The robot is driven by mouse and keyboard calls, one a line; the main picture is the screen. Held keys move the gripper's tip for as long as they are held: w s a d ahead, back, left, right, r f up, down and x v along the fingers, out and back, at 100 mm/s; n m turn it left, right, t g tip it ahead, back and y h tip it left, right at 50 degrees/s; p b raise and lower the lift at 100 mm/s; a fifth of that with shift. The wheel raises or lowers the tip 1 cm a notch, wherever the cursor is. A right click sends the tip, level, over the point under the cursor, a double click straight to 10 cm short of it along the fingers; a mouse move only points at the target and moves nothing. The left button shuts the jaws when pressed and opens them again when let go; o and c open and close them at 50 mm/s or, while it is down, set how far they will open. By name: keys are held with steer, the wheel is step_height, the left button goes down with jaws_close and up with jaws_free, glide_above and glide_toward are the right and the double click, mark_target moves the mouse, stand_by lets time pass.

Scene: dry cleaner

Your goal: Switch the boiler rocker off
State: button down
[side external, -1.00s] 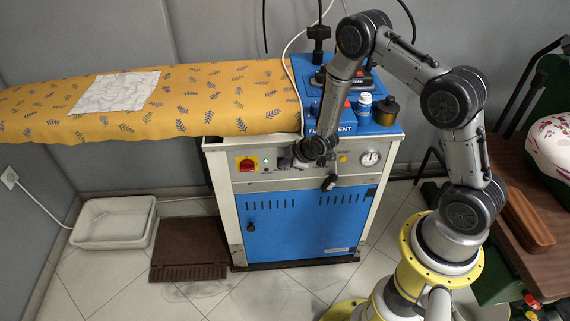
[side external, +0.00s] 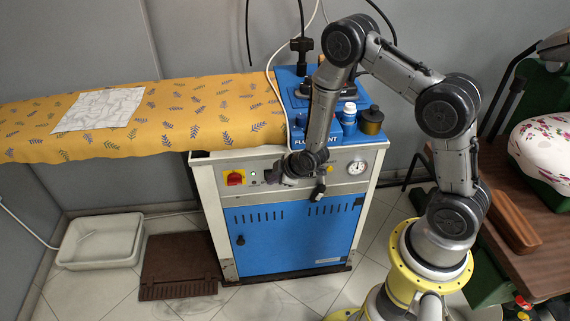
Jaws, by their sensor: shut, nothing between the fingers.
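The control panel is the pale strip (side external: 212,180) on the front of the blue-doored steam unit (side external: 285,240). It carries a red rotary switch on a yellow plate (side external: 235,178), a small green light (side external: 253,172), and a round gauge (side external: 358,168) on the right. My gripper (side external: 272,177) is shut and empty, at the panel just right of the green light. Its fingers look small and dark, and I cannot tell whether they touch the panel. No rocker can be clearly made out; my gripper and wrist cover that part of the panel.
A yellow leaf-patterned ironing board (side external: 180,130) with a folded cloth (side external: 98,110) extends left. A white tub (side external: 100,241) and brown mat (side external: 178,263) lie on the floor.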

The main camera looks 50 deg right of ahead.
steer(key=w+r+v, duration=0.1)
steer(key=v, duration=0.9)
steer(key=shift+d, duration=0.65)
steer(key=shift+w, duration=0.15)
steer(key=w+a+r+t, duration=0.1)
steer(key=w+r+t, duration=0.2)
steer(key=r, duration=0.9)
steer(key=s+a+r+m, duration=0.1)
steer(key=s+r, duration=0.2)
steer(key=r, duration=0.3)
steer(key=s+a+r, duration=0.2)
steer(key=s+r, duration=0.1)
steer(key=r, duration=0.4)
steer(key=s+a+r+m+g, duration=0.1)
steer(key=s+r+m, duration=0.2)
steer(key=s, duration=0.9)
steer(key=s+f+m+g, duration=0.3)
steer(key=s+f+g, duration=0.1)
steer(key=s, duration=0.5)
steer(key=shift+f+m+y, duration=0.3)
steer(key=shift+f+y, duration=0.1)
steer(key=shift+f, duration=0.15)
steer(key=shift+a, duration=0.15)
